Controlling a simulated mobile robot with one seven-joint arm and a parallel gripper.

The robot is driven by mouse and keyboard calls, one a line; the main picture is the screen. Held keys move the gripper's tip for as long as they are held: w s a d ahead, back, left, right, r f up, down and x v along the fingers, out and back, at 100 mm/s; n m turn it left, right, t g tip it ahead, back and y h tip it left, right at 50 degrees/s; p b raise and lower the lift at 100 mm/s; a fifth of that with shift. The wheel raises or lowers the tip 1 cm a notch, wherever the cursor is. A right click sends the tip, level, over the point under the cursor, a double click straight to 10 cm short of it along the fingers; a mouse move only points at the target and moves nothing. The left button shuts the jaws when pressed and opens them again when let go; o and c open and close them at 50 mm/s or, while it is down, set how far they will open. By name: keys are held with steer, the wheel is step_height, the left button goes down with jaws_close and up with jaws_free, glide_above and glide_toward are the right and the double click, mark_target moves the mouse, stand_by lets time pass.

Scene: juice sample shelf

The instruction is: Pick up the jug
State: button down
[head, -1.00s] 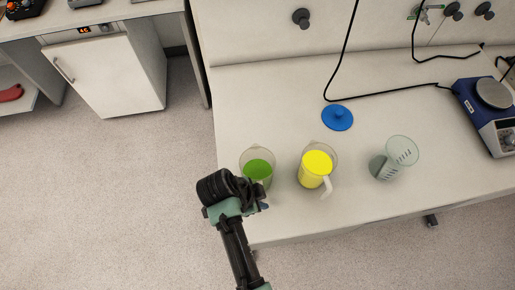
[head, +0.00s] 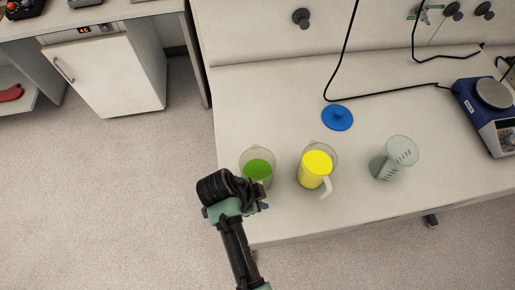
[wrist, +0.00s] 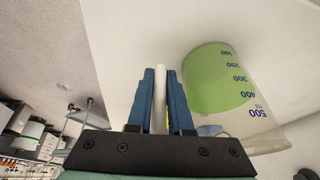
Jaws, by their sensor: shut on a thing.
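A clear jug with green liquid (head: 257,166) stands near the front left edge of the white bench. It also shows in the wrist view (wrist: 222,88), with blue volume marks on its side. Its white handle (wrist: 160,112) lies between the two blue fingers of my gripper (wrist: 160,78), which is shut on it. In the head view my gripper (head: 263,196) is at the jug's front side, and my arm partly covers the handle. A second clear jug with yellow liquid (head: 316,164) and a white handle stands just to the right.
A clear beaker (head: 401,152) stands right of the yellow jug. A blue lid (head: 337,117) lies behind the jugs. A blue stirrer or hotplate (head: 487,113) is at the far right, with a black cable (head: 392,92) across the bench. The bench's back left is clear.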

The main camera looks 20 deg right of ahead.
steer(key=shift+w+r, duration=0.1)
steer(key=shift+r, duration=0.05)
stand_by(0.3)
steer(key=shift+r, duration=0.3)
step_height(320, 180, up, 9)
steer(key=shift+r+b, duration=0.1)
steer(key=shift+b, duration=0.65)
steer(key=c, duration=1.4)
jaws_free()
jaws_close()
